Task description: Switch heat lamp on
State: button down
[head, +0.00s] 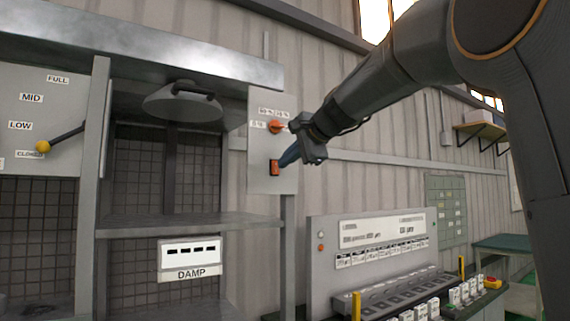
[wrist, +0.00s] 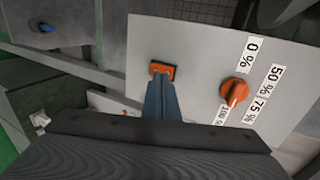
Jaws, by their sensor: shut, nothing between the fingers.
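The heat lamp (head: 183,103) is a grey dome hanging under the hood, and no glow shows on it. Its control panel (head: 262,100) is a light grey plate to the right of the lamp. The panel carries an orange knob (head: 276,127) with percent labels and, below it, an orange rocker switch (head: 274,168). In the wrist view the switch (wrist: 161,69) is beside the knob (wrist: 235,91). My gripper (head: 287,160) is shut and empty, its blue-grey fingertips (wrist: 160,84) at the switch, touching or nearly touching it. The fingers hide part of the switch.
A lever with a yellow ball (head: 43,146) is on the left panel. A shelf (head: 190,222) with a DAMP sign (head: 190,260) is below the lamp. A console (head: 370,262) with several switches stands at the lower right.

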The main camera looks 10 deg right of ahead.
jog(key=b+v, duration=0.3)
jog(key=v, duration=0.9)
jog(key=shift+s+a, duration=0.2)
jog(key=shift+s, duration=0.1)
jog(key=shift+r, duration=0.15)
